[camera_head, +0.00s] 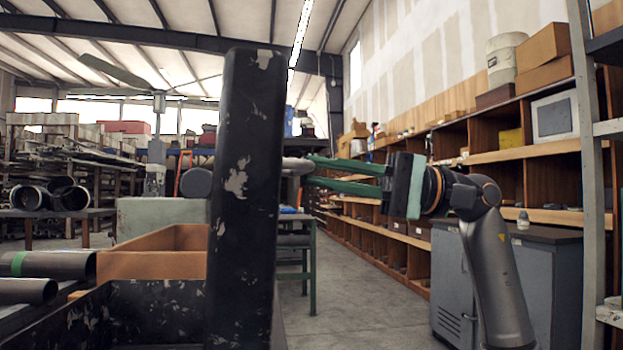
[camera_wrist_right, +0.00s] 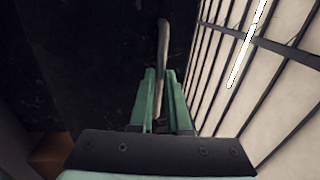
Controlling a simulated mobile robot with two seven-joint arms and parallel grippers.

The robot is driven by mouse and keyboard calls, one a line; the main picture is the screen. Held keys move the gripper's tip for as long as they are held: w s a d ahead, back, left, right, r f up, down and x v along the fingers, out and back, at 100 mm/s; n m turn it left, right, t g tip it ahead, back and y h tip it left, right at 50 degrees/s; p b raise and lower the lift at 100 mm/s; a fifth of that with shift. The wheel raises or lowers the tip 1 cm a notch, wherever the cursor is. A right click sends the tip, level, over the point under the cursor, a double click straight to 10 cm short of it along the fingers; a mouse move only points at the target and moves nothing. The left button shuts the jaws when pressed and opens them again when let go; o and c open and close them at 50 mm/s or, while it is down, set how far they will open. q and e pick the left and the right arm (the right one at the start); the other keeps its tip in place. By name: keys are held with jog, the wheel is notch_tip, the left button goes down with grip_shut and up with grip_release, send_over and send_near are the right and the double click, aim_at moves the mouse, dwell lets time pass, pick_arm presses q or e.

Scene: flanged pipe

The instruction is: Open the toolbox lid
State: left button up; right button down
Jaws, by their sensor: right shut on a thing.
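The toolbox lid (camera_head: 243,200) is black with chipped paint and stands raised, about upright, in the middle of the head view. The black toolbox body (camera_head: 155,310) is at lower left, its inside partly showing. A grey handle (camera_head: 296,165) sticks out from the lid's right side. My right gripper (camera_head: 311,170) has green fingers and is shut on this handle. In the right wrist view the handle (camera_wrist_right: 163,50) runs between the fingers (camera_wrist_right: 160,88), with the dark lid (camera_wrist_right: 80,60) behind it. My left gripper is not in view.
An orange-brown box (camera_head: 150,262) stands behind the toolbox. Dark pipes (camera_head: 40,265) lie at the left. A grey cabinet (camera_head: 550,275) and wooden shelving (camera_head: 510,180) stand on the right. The floor (camera_head: 370,300) between the lid and the cabinet is clear.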

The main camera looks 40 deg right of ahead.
jog(key=shift+f, duration=0.5)
jog(key=c, duration=0.9)
grip_release()
jog(key=shift+r, duration=0.1)
jog(key=v, duration=1.2)
jog(key=shift+s+d+b, duration=0.2)
jog(key=shift+d+b, duration=0.05)
jog(key=shift+b, duration=0.05)
jog(key=shift+r, duration=0.1)
